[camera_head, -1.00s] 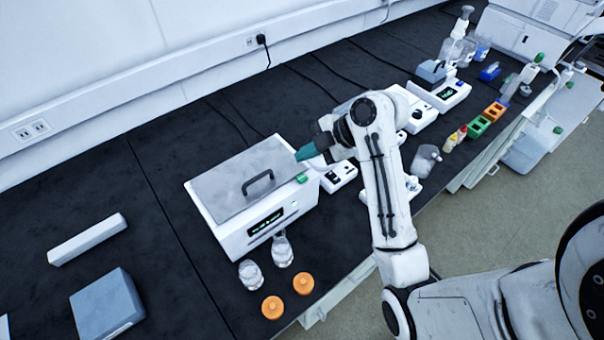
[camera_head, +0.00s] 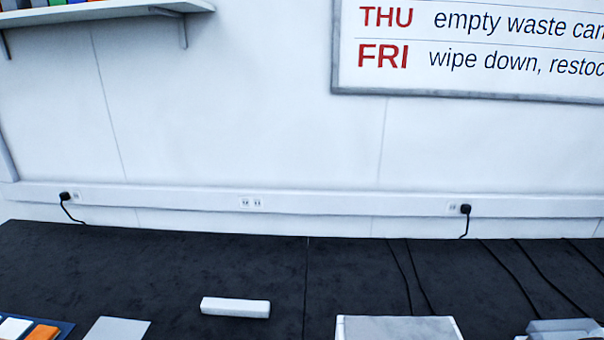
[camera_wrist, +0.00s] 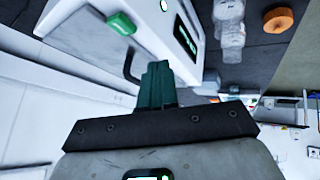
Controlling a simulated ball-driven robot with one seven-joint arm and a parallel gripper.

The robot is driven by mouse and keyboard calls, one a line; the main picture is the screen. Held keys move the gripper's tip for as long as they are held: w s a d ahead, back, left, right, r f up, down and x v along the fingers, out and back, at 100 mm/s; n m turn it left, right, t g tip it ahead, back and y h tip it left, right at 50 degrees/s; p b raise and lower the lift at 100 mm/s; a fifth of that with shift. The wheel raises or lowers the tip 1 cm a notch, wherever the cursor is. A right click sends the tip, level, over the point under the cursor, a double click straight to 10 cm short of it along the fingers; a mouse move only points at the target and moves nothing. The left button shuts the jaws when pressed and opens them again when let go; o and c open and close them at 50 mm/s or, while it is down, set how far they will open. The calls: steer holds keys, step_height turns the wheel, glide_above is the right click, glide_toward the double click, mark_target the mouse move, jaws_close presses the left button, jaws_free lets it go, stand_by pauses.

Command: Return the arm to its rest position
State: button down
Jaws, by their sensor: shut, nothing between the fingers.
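My gripper (camera_wrist: 157,72) shows in the wrist view with its teal fingers together and nothing held. Its tips are near a white instrument (camera_wrist: 90,18) with a green button (camera_wrist: 121,23), a dark display (camera_wrist: 185,38) and a black handle (camera_wrist: 130,66). I cannot tell how much room lies between the fingers and the handle. The arm does not show in the head view now. The grey top of a white box (camera_head: 398,328) shows at that view's bottom edge.
Glass flasks (camera_wrist: 230,30) and an orange cap (camera_wrist: 278,20) stand beside the instrument. In the head view a white bar (camera_head: 235,307) lies on the black bench (camera_head: 150,265). Cords (camera_head: 520,285) cross the bench. A board (camera_head: 470,45) and a shelf (camera_head: 100,10) are on the wall.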

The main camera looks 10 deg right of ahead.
steer(key=s+a+f+m+g+h, duration=0.1)
steer(key=s+a+f+m+g, duration=0.1)
steer(key=s+a+f+m, duration=0.1)
steer(key=s+a+f+m+g+h, duration=0.1)
steer(key=s+a+f+m+g, duration=0.1)
steer(key=s, duration=0.6)
steer(key=s+a+f+m+g+h+b, duration=0.1)
steer(key=s+a+f+m+h, duration=0.1)
steer(key=s+a+f+m, duration=0.2)
steer(key=s+f+m, duration=0.1)
steer(key=s+m, duration=0.1)
steer(key=shift+f+m+g, duration=0.15)
steer(key=shift+m+g, duration=0.25)
